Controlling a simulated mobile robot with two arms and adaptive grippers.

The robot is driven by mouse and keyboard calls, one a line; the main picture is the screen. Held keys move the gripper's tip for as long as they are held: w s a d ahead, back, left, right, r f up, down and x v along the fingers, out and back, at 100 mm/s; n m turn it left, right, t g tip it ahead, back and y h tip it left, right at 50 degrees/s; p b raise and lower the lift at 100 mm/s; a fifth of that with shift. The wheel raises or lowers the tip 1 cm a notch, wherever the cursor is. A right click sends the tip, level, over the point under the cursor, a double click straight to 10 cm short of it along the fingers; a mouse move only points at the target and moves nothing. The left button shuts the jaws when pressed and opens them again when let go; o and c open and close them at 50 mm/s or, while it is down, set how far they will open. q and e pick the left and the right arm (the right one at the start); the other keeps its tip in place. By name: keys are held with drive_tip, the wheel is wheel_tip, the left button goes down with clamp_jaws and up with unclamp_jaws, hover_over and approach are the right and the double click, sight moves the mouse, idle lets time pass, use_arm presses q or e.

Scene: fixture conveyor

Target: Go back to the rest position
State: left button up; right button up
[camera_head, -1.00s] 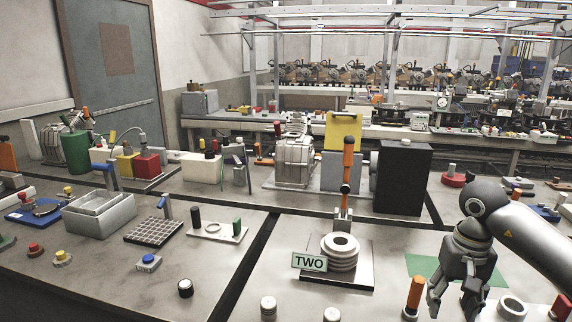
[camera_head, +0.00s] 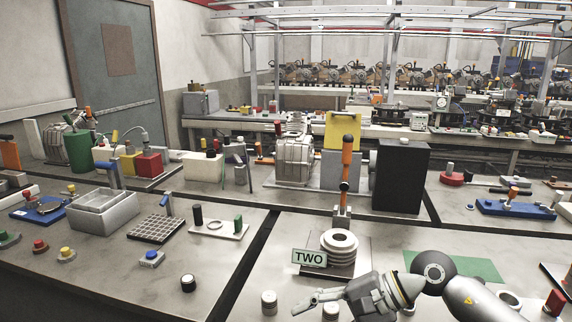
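My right arm comes in from the lower right. Its gripper (camera_head: 318,305) points left, low over the front of the workbench. Its fingers look apart and nothing shows between them, though they partly overlap from this angle. It is in front of the fixture with the stacked pale rings (camera_head: 341,248) and the sign TWO (camera_head: 309,257), and apart from the sign. My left gripper is not in view.
Knurled metal knobs (camera_head: 269,303) stand close to the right gripper at the front edge. A green mat (camera_head: 470,266) lies behind the arm. An orange-handled lever (camera_head: 346,165) rises behind the rings. The bench left of the gripper is fairly clear.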

drive_tip(key=a+r+m+t+y, duration=0.5)
drive_tip(key=r+m+t+y, duration=0.45)
drive_tip(key=m, duration=0.65)
drive_tip(key=w+d+m+t+h, duration=0.4)
drive_tip(key=d+m+t+h, duration=0.4)
drive_tip(key=m, duration=0.9)
drive_tip(key=s+d+f+m+g+h, duration=0.25)
drive_tip(key=d+f+m+h, duration=0.65)
drive_tip(key=f+m+h, duration=0.7)
drive_tip(key=s+d+f+m+g+y, duration=0.2)
drive_tip(key=s+f+m+g, duration=0.5)
drive_tip(key=s, duration=0.5)
drive_tip(key=s+d+f+m+g+y, duration=0.1)
drive_tip(key=s+f+m+g, duration=0.4)
drive_tip(key=s+f+m, duration=0.5)
drive_tip(key=s+f+n+g, duration=0.1)
drive_tip(key=s+f+n, duration=0.1)
drive_tip(key=f, duration=1.1)
drive_tip(key=s+f+n, duration=0.1)
drive_tip(key=s+f, duration=0.2)
drive_tip(key=f, duration=1.1)
drive_tip(key=s+d+f+g, duration=0.1)
drive_tip(key=s+d+f, duration=0.2)
drive_tip(key=s+f, duration=1.2)
drive_tip(key=shift+s+n+g, duration=0.3)
drive_tip(key=shift+s, duration=0.25)
